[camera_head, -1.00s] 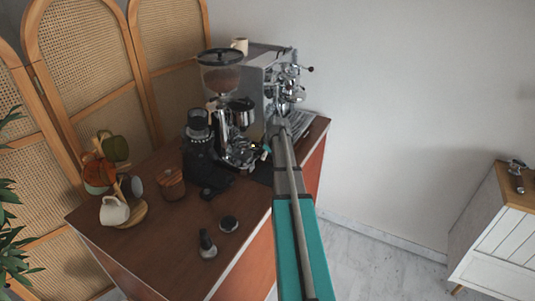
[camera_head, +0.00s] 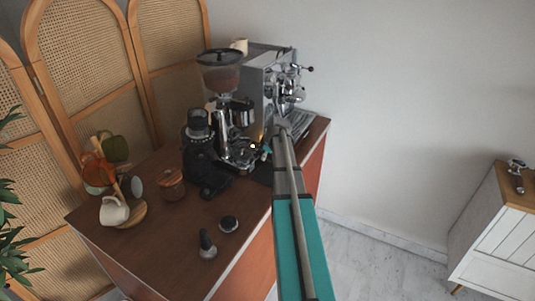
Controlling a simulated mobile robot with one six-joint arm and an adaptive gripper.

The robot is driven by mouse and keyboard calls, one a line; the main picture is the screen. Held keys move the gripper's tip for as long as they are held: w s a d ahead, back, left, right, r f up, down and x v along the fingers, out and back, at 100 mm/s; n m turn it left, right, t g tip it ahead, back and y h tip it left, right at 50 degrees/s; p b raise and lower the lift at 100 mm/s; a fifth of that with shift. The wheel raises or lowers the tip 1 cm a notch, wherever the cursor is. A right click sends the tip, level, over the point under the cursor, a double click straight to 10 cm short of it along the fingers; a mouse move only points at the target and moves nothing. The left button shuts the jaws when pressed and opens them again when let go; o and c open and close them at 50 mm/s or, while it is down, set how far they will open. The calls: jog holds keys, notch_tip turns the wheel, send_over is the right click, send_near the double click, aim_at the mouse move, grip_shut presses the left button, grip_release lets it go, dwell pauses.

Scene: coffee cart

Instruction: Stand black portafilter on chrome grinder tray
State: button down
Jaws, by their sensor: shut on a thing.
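The grinder (camera_head: 221,75) stands left of the espresso machine, with a bean hopper on top and a chrome body. Its chrome tray (camera_head: 240,158) sits low at its front, partly covered by small parts. My gripper (camera_head: 264,150) is at the right edge of this tray, close to it; only a small piece shows past the end of my arm, which hides the rest. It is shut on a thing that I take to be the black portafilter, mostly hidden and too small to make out. I cannot tell whether it touches the tray.
The espresso machine (camera_head: 269,85) stands behind my arm. A smaller black grinder (camera_head: 199,150) stands left of the tray. A wooden canister (camera_head: 172,184), mug tree (camera_head: 132,199), tamper (camera_head: 207,244) and black puck (camera_head: 228,224) are on the cart. A metal tool (camera_head: 517,176) lies on the white cabinet.

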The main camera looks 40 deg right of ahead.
dwell(0.6)
jog(key=shift+c, duration=1.3)
grip_release()
jog(key=shift+s+r, duration=0.1)
jog(key=shift+s, duration=0.05)
